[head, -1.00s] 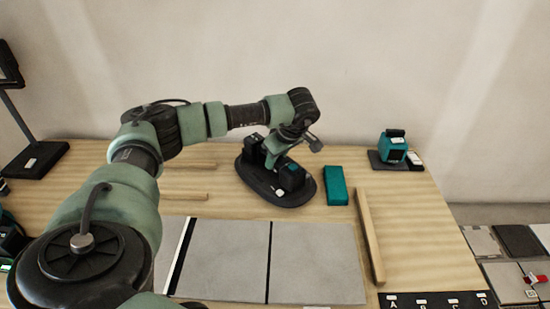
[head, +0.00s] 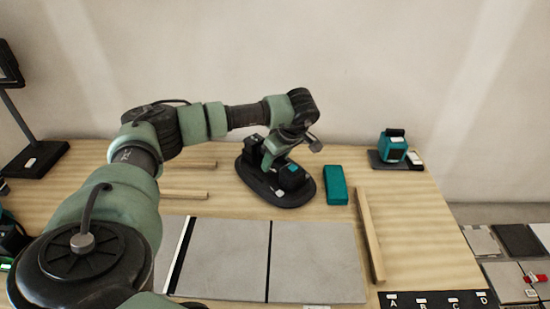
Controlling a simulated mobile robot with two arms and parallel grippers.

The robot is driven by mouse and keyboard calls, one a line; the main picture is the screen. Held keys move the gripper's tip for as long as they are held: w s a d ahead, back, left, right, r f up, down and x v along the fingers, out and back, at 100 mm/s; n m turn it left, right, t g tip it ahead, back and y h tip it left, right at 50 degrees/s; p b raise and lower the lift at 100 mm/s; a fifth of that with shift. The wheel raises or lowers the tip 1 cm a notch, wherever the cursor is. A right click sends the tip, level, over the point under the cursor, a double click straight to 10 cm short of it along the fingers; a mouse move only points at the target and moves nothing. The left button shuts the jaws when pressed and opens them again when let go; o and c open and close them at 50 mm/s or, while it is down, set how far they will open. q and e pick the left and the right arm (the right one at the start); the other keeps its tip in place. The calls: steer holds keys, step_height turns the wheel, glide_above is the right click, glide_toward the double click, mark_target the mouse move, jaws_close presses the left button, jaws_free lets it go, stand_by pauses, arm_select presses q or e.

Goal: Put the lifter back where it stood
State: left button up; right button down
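The lifter (head: 291,176), a black body with a small teal patch, stands upright on a dark oval base (head: 302,200) at the back middle of the table in the head view. My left arm reaches across from the left. My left gripper (head: 271,163) points down at the lifter's top, in front of part of it. Its fingertips are too small and too covered to tell whether they hold the lifter or are apart from it. My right gripper is not in view.
A teal block (head: 336,185) lies just right of the oval base, with a wooden strip (head: 370,235) beyond. A teal device (head: 392,147) stands at the back right. Grey tiles (head: 315,262) lie in front, near a black lettered strip (head: 437,301). The right tabletop is mostly clear.

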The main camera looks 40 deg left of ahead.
arm_select(q)
steer(key=shift+s+f, duration=0.1)
steer(key=shift+f, duration=0.05)
steer(key=v, duration=0.8)
